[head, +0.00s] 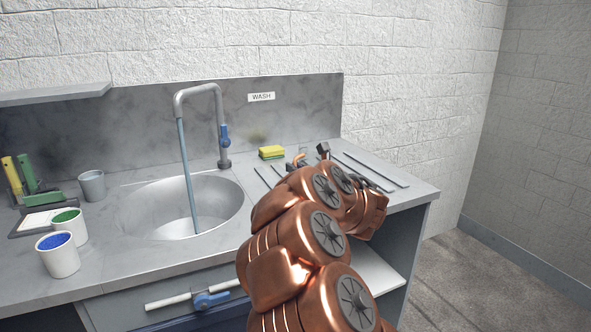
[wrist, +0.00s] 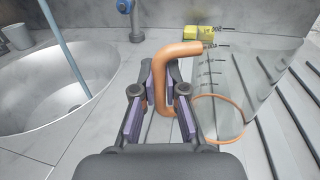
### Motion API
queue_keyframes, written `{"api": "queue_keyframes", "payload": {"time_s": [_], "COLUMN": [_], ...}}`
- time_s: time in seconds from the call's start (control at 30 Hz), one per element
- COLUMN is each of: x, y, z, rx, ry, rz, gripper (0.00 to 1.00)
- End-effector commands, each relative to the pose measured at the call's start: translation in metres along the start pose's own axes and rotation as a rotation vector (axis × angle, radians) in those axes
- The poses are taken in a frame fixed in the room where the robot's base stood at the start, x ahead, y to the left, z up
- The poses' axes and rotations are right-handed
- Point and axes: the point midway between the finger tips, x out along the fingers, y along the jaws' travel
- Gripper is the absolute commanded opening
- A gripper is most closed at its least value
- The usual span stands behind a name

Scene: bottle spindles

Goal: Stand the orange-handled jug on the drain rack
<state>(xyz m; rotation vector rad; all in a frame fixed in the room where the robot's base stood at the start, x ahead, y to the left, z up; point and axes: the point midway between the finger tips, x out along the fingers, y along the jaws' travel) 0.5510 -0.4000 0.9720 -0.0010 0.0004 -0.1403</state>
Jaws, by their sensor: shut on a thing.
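The jug (wrist: 222,80) is clear with dark scale marks, an orange handle (wrist: 163,72) and an orange ring at its near end, in the wrist view. My gripper (wrist: 157,88) is shut on the handle, with its pads on both sides, and the jug body lies to the right of the fingers. The drain rack's dark bars (wrist: 285,122) show beside and through the jug. In the head view the rack's bars (head: 376,172) lie at the counter's right end. My arm hides most of the jug there, and I cannot tell whether the jug touches the rack.
The sink (head: 200,205) and its tall tap (head: 222,130) are left of my arm. A yellow-green sponge (head: 271,152) lies behind the jug by the back wall. A grey cup (head: 92,185) and paint-filled white cups (head: 58,258) stand at the far left.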

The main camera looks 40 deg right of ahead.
Motion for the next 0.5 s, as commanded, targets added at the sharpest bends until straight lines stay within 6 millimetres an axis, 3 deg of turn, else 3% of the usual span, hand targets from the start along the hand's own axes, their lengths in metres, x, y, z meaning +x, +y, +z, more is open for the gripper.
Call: {"api": "queue_keyframes", "payload": {"time_s": [0.4, 0.43, 0.5], "x": [0.0002, 0.0002, 0.0003], "y": [0.0002, 0.0002, 0.0002], "z": [-0.0035, -0.0022, -0.0020], "rx": [-0.001, 0.000, 0.000], "ry": [-0.001, -0.001, -0.001], "rz": [0.001, 0.001, 0.001], "gripper": [0.00, 0.14, 0.22]}}
